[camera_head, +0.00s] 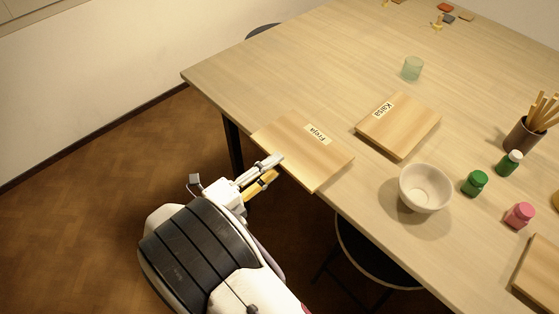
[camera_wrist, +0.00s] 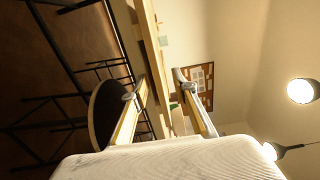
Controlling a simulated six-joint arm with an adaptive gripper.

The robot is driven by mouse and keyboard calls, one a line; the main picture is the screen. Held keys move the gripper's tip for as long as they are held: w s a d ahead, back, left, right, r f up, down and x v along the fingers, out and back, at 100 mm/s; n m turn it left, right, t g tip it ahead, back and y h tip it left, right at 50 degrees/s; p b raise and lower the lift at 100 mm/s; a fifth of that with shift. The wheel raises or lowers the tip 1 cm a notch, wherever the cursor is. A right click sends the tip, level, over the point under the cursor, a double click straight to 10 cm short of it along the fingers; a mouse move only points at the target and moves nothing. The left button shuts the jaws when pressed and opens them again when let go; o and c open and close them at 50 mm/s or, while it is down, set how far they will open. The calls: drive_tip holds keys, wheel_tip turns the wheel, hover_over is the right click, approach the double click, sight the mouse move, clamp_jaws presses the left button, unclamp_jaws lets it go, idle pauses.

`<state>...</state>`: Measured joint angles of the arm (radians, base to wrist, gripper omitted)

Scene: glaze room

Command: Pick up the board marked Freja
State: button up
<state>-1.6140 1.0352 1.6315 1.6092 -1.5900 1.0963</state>
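The Freja board (camera_head: 295,155) is a pale wooden board with a white name label. It lies flat on the table and juts past its near left edge. My gripper (camera_head: 279,165) is at that jutting edge, with its fingers apart. One fingertip overlaps the board's edge in the head view; the other shows just below it. In the wrist view, the open gripper (camera_wrist: 155,88) has a pale wooden edge, seen side-on, between its fingers in the picture. I cannot tell whether either finger touches the board.
The Kaisa board (camera_head: 400,130) lies to the right on the table (camera_head: 240,80). A white bowl (camera_head: 426,188), a green glass (camera_head: 412,68), paint jars (camera_head: 475,183) and a brush cup (camera_head: 522,137) stand beyond. A dark stool (camera_head: 365,255) is under the near edge.

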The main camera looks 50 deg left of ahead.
drive_tip(key=shift+w, duration=0.8)
drive_tip(key=shift+c, duration=0.5)
clamp_jaws()
drive_tip(key=shift+r, duration=0.1)
wheel_tip(320, 180, up, 2)
drive_tip(key=shift+r, duration=0.2)
drive_tip(key=shift+s, duration=0.1)
